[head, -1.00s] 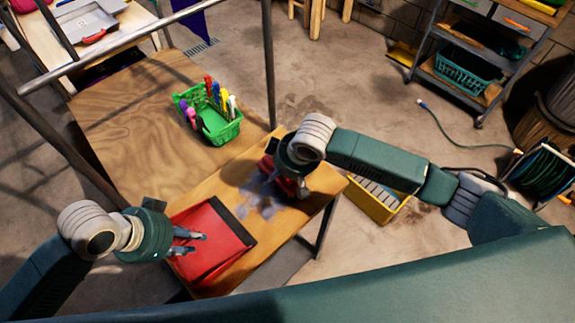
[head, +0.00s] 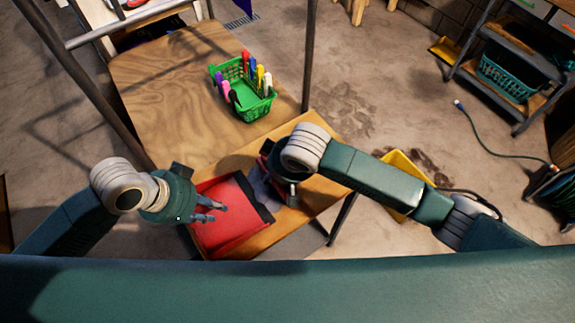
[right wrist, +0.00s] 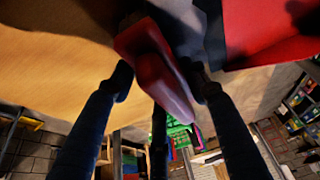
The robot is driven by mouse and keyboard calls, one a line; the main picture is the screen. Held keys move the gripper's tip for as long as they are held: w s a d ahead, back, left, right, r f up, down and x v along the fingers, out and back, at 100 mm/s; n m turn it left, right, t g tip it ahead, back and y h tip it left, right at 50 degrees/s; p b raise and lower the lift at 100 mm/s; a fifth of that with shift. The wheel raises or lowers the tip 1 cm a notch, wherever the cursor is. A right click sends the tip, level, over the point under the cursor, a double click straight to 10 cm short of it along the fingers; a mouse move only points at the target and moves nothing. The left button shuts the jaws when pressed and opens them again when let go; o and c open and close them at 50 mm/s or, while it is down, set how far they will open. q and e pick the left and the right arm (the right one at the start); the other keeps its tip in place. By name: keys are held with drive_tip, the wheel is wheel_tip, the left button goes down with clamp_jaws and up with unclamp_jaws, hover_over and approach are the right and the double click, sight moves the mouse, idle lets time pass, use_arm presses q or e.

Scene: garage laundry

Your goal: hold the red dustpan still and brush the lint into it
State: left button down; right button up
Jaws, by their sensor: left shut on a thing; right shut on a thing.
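The red dustpan (head: 238,222) lies on the wooden table with its dark lip facing right. My left gripper (head: 213,209) is at the dustpan's left side, shut on it; the exact grip spot is partly hidden. My right gripper (head: 289,194) is shut on the red brush, just right of the lint.
A green basket (head: 259,106) with several colourful items stands further back on the wooden surface (head: 165,95). Metal posts rise behind the table. A shelf cart (head: 497,78) stands at the far right.

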drive_tip(key=shift+s+a, duration=0.45)
drive_tip(key=shift+a, duration=0.2)
drive_tip(key=shift+s+a, duration=0.45)
drive_tip(key=shift+a, duration=0.2)
use_arm(q)
drive_tip(key=shift+s+d, duration=0.1)
drive_tip(key=shift+d, duration=0.15)
use_arm(e)
drive_tip(key=shift+s+a, duration=0.8)
drive_tip(key=shift+a, duration=0.3)
drive_tip(key=shift+s+a, duration=0.75)
drive_tip(key=shift+a, duration=0.3)
drive_tip(key=shift+r, duration=0.15)
use_arm(q)
drive_tip(key=shift+a, duration=0.25)
use_arm(e)
drive_tip(key=r, duration=0.1)
drive_tip(key=w+d+r, duration=0.1)
drive_tip(key=r, duration=0.1)
drive_tip(key=shift+w+d+r, duration=0.25)
drive_tip(key=shift+w+r, duration=0.05)
drive_tip(key=shift+w+d+r, duration=0.2)
drive_tip(key=shift+d+r, duration=0.2)
drive_tip(key=shift+r, duration=0.2)
use_arm(q)
drive_tip(key=c, duration=1.5)
unclamp_jaws()
drive_tip(key=shift+o, duration=0.2)
